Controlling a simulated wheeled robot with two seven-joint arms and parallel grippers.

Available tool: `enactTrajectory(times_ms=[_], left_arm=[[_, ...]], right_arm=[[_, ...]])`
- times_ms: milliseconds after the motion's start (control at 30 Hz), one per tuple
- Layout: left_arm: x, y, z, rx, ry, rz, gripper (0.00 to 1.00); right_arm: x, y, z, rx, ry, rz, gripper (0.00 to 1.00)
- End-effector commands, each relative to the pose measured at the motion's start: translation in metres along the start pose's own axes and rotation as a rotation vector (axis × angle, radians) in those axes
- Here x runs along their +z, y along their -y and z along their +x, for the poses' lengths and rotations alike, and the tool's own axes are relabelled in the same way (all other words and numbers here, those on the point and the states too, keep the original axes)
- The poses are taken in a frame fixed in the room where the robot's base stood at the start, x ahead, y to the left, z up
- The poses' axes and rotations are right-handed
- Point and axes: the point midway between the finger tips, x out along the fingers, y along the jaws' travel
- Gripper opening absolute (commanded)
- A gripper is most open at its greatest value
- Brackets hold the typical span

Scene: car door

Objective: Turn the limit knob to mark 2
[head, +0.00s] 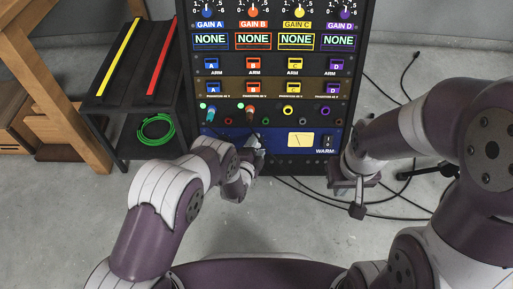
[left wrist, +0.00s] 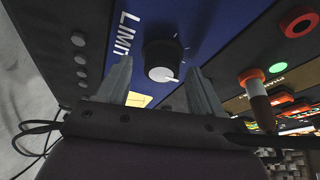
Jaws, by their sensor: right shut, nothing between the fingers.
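The limit knob (left wrist: 160,60) is round and black with a white pointer mark on its face, beside the white LIMIT lettering (left wrist: 127,36) on a blue panel. Small white ticks show near it, but I cannot read their numbers. My left gripper (left wrist: 160,75) is open, with one finger on each side of the knob in the left wrist view. I cannot tell whether the fingers touch it. In the head view, my left gripper (head: 255,150) is at the lower blue panel (head: 278,137) and hides the knob. My right gripper (head: 356,196) is shut and empty, right of the rack.
The rack (head: 368,40) carries gain knobs, displays, switches and sockets with plugs (head: 250,113) above the blue panel. A dark shelf (head: 115,95) with a green cable coil (head: 157,129) stands at left. Black cables (head: 400,217) lie on the floor at right.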

Motion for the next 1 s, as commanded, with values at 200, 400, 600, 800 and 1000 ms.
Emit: enactTrajectory(times_ms=[200, 400, 600, 800, 1000], left_arm=[[-0.003, 0.007, -0.031, 0.003, 0.001, 0.000, 0.67], [-0.003, 0.006, -0.087, 0.004, 0.001, 0.000, 0.67], [-0.001, 0.002, -0.121, 0.002, 0.000, 0.000, 0.67], [0.000, 0.000, -0.128, 0.000, 0.000, 0.000, 0.67], [0.000, -0.001, -0.127, 0.001, 0.000, 0.000, 0.67]], right_arm=[[-0.003, 0.000, -0.026, 0.000, 0.000, 0.000, 0.00], [-0.007, 0.000, -0.055, 0.000, 0.000, 0.000, 0.00], [-0.008, 0.000, -0.067, 0.000, 0.000, 0.000, 0.00], [-0.008, 0.000, -0.067, 0.000, 0.000, 0.000, 0.00], [-0.008, 0.000, -0.067, 0.000, 0.000, 0.000, 0.00]])
